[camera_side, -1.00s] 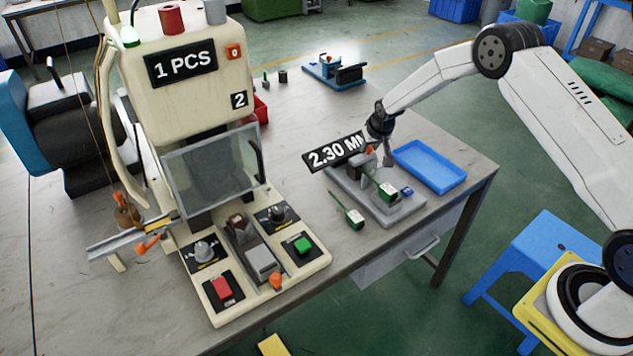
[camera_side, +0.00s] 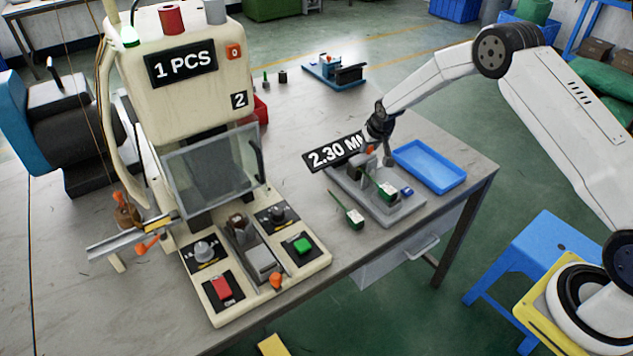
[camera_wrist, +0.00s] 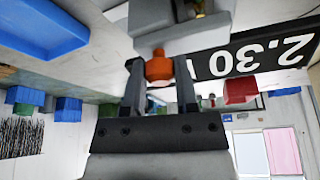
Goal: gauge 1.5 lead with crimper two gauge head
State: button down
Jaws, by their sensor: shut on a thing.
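The gauge (camera_side: 408,207) is a grey stand with a black readout plate (camera_side: 325,155) showing 2.30 MM; the plate shows upside down in the wrist view (camera_wrist: 262,57). My gripper (camera_wrist: 160,68) is shut on the gauge's orange knob (camera_wrist: 159,69). In the side view my gripper (camera_side: 377,148) is above the gauge and partly hides the knob. A lead with a green and white end (camera_side: 387,191) lies at the gauge. Another such lead (camera_side: 354,217) lies on the table to its left. Crimper two (camera_side: 190,85) bears a plate reading 1 PCS and a label 2.
An empty blue tray (camera_side: 430,165) lies right of the gauge, near the table's right edge. A blue and black fixture (camera_side: 335,72) stands at the back. The crimper's control base (camera_side: 215,305) is on the left. Bare table (camera_side: 300,120) lies between.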

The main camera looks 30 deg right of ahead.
jog(key=shift+d+r, duration=0.1)
jog(key=shift+d, duration=2.35)
jog(key=shift+c, duration=1.9)
grip_release()
jog(key=shift+a+r, duration=0.1)
jog(key=v, duration=0.7)
jog(key=shift+s+r, duration=0.2)
jog(key=shift+r, duration=0.05)
